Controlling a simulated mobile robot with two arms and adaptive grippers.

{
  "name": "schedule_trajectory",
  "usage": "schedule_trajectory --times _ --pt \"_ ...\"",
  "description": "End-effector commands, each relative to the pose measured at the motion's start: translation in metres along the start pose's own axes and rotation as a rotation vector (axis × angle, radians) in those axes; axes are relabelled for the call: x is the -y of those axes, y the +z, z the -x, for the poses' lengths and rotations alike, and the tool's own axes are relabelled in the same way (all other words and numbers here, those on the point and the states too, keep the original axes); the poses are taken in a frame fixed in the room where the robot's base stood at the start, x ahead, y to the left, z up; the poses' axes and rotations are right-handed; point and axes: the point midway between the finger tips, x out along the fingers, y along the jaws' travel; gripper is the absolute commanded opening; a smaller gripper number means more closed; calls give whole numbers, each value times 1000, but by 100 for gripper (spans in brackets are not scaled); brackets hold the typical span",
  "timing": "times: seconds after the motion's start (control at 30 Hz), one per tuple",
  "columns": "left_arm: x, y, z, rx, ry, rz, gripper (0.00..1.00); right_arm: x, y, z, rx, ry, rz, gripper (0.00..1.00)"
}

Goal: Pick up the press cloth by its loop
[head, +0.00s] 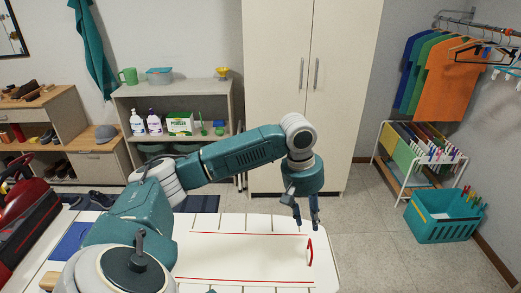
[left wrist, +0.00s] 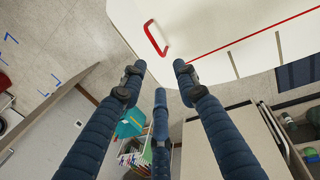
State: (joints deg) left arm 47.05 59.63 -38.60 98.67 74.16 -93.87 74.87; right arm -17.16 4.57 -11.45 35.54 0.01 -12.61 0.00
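The press cloth (head: 245,257) appears as a white sheet with red lines along its long edges, lying flat on a white-topped board. Its red loop (head: 310,252) stands up at the right end, and shows in the left wrist view (left wrist: 157,38) near the top. My left gripper (head: 308,218) points down above the far right part of the board, beyond the loop and apart from it. In the left wrist view its fingers (left wrist: 158,76) are spread with nothing between them. My right gripper is in neither view.
The white board (head: 328,273) ends just right of the loop, with open floor beyond. A tall white cabinet (head: 340,110) stands behind. A teal crate (head: 442,228) and a drying rack (head: 400,178) are at the right. A shelf (head: 175,97) with bottles is at the back left.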

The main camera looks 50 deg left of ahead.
Motion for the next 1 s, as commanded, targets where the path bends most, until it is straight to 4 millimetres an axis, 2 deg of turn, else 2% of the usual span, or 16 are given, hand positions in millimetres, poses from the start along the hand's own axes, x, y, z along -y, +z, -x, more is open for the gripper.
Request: schedule_trajectory --times 0.23,0.53,0.73,0.83,1.0 --pt "0 1 -36 6 -2 8 31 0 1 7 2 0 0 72" --pt "-1 4 -63 6 -3 5 31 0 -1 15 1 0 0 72" --pt "-2 6 -93 5 -2 5 31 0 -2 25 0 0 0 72" --pt "-2 6 -102 3 -2 5 31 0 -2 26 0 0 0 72" --pt "-2 5 -105 1 -1 4 31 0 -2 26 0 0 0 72"
